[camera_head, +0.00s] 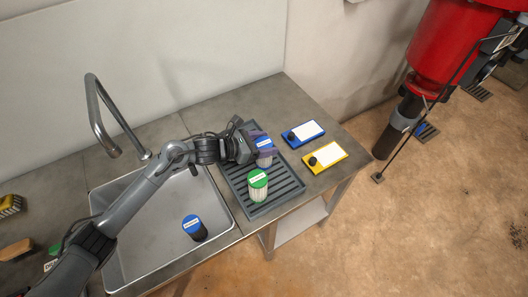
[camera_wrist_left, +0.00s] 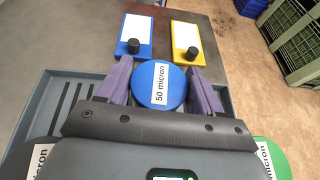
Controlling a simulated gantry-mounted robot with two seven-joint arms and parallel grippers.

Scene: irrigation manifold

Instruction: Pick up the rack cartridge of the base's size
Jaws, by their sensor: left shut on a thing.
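My left gripper (camera_head: 258,143) is over the dark ridged drying rack (camera_head: 284,196), with its purple fingers shut on a blue-capped cartridge (camera_head: 266,161). In the left wrist view the blue cap (camera_wrist_left: 158,72) reads "50 micron" and sits between the two fingers (camera_wrist_left: 160,85). I cannot tell if the cartridge still touches the rack. A green-capped white cartridge (camera_head: 258,188) stands on the rack, nearer the front. A dark cap (camera_wrist_left: 32,160) shows at the lower left of the wrist view, its label partly cut off. My right gripper is not in view.
A blue-capped dark cartridge (camera_head: 195,229) is in the sink (camera_head: 150,262). A blue plate (camera_head: 304,133) and a yellow plate (camera_head: 325,157), each with a black knob, lie beyond the rack. A tap (camera_head: 95,110) arches over the sink. A large red vessel (camera_head: 445,45) stands at upper right.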

